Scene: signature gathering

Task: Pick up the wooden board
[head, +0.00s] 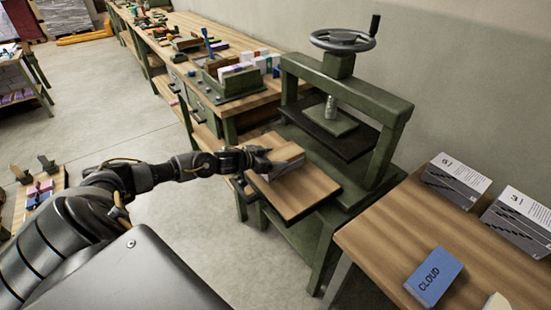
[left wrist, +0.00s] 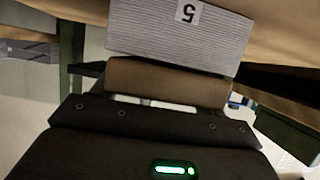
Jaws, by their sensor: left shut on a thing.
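The wooden board (head: 302,196) lies flat over the dark tray in front of the green press. A grey paper stack (head: 287,165) rests on or just above it. In the left wrist view this stack (left wrist: 180,38) carries a label with the number 5, and bare wood (left wrist: 255,20) shows behind it. My left gripper (head: 262,160) is over the board at the stack's end and appears shut on the stack. The fingertips are partly hidden, and I cannot tell whether they touch the board. My right gripper is not in view.
The green press (head: 385,115) with its handwheel (head: 342,40) stands just behind the board. A right-hand table (head: 390,235) holds grey stacks (head: 456,180) and a blue CLOUD booklet (head: 433,277). A long cluttered workbench (head: 235,45) runs to the back left.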

